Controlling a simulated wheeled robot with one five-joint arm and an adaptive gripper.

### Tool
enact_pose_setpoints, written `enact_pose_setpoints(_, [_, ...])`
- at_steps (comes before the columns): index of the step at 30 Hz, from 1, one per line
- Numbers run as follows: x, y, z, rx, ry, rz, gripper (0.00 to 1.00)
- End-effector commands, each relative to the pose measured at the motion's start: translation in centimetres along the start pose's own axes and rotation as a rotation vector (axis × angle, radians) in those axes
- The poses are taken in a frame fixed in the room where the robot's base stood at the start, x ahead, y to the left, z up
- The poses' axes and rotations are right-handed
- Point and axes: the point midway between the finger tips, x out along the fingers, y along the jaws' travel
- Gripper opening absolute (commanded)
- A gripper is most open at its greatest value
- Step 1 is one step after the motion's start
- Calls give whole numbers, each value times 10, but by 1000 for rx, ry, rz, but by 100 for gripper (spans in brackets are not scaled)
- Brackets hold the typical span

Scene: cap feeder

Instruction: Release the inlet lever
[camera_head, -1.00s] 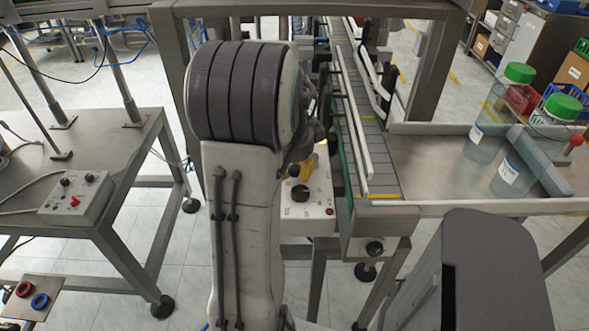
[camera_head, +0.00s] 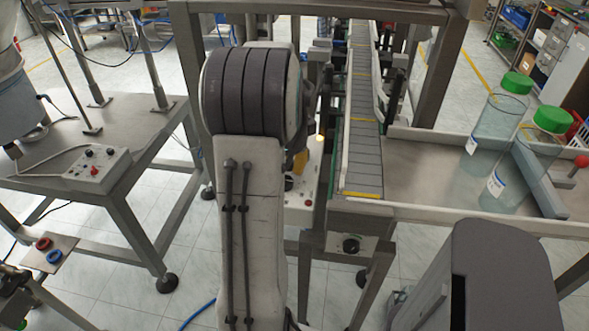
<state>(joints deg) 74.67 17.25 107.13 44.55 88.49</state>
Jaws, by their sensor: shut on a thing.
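The red ball knob (camera_head: 581,161) of a lever shows at the far right, beside a grey bar on the bottle tray; I cannot tell whether it is the inlet lever. No other lever can be made out clearly. My arm fills the centre and hides its own far end, so my gripper and whatever it holds cannot be seen. A small control box (camera_head: 300,197) with a black knob is partly hidden behind my arm.
A conveyor (camera_head: 362,150) runs away just right of my arm. Two green-capped bottles (camera_head: 497,115) (camera_head: 528,158) stand on the metal tray (camera_head: 420,180). A table with a switch box (camera_head: 87,172) and part of a round feeder (camera_head: 20,95) are at left. Tiled floor shows between the frames.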

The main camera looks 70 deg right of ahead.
Motion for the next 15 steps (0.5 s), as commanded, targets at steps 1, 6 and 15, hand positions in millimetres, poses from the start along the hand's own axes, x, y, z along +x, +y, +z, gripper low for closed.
enact_pose_setpoints(1, [1,-1,0,-1,0,1,0])
enact_pose_setpoints(6, [1,-2,2,-5,-1,1,0])
enact_pose_setpoints(15, [0,-2,2,-7,-1,0,37])
